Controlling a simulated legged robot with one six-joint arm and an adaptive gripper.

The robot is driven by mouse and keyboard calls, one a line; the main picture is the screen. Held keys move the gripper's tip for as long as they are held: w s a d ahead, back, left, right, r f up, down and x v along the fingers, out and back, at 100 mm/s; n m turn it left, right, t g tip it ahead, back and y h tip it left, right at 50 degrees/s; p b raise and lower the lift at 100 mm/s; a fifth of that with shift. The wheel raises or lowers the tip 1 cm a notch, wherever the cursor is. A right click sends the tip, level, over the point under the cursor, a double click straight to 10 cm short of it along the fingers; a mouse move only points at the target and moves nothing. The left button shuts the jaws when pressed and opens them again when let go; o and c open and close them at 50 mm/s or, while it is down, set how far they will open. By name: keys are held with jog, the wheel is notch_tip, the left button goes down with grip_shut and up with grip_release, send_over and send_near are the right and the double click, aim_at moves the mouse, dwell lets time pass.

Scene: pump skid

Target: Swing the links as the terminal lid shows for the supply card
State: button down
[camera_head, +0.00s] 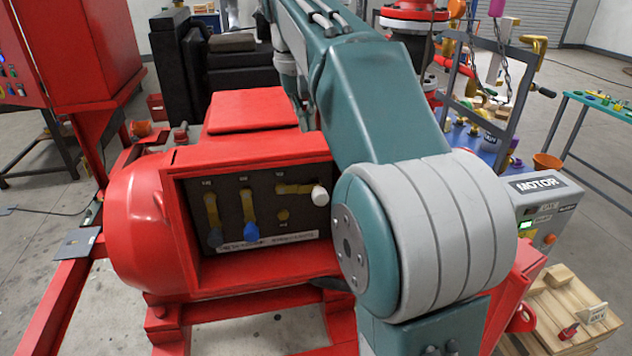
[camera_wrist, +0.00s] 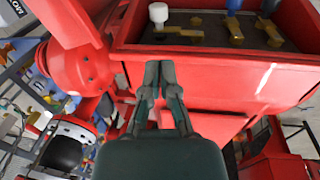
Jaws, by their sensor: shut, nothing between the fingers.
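The open terminal box (camera_head: 190,262) is on the front of the red motor. Inside, the left brass link (camera_head: 210,208) hangs down to a dark blue-grey knob (camera_head: 214,238). The middle link (camera_head: 247,204) hangs down to a blue knob (camera_head: 251,232). The right link (camera_head: 293,189) lies sideways to a white knob (camera_head: 320,195), with a bare brass post (camera_head: 283,215) below it. In the wrist view my gripper (camera_wrist: 160,66) is shut and empty, outside the box near its rim; the white knob (camera_wrist: 158,14) is beyond the tips. The gripper is hidden in the head view.
A small white card (camera_head: 593,314), print too small to read surely, stands on a wooden pallet (camera_head: 565,320) at right. A grey MOTOR control box (camera_head: 541,205) is behind my arm. A red plate (camera_head: 252,109) lies atop the motor. The box's label strip (camera_head: 268,242) is unreadable.

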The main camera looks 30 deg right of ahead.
aim_at(320, 191)
jog(key=f, duration=0.4)
jog(key=d+f, duration=0.1)
jog(key=f, duration=0.7)
jog(key=shift+s+d, duration=0.1)
jog(key=shift+d, duration=0.3)
jog(key=shift+d+f, duration=0.3)
jog(key=shift+f, duration=0.35)
jog(key=shift+a, duration=0.1)
jog(key=shift+f, duration=0.1)
jog(key=shift+f+y, duration=0.35)
jog(key=shift+y, duration=0.25)
jog(key=shift+d+f+t, duration=0.3)
jog(key=shift+d+f, duration=0.1)
jog(key=shift+f, duration=0.15)
jog(key=shift+s+r, duration=0.1)
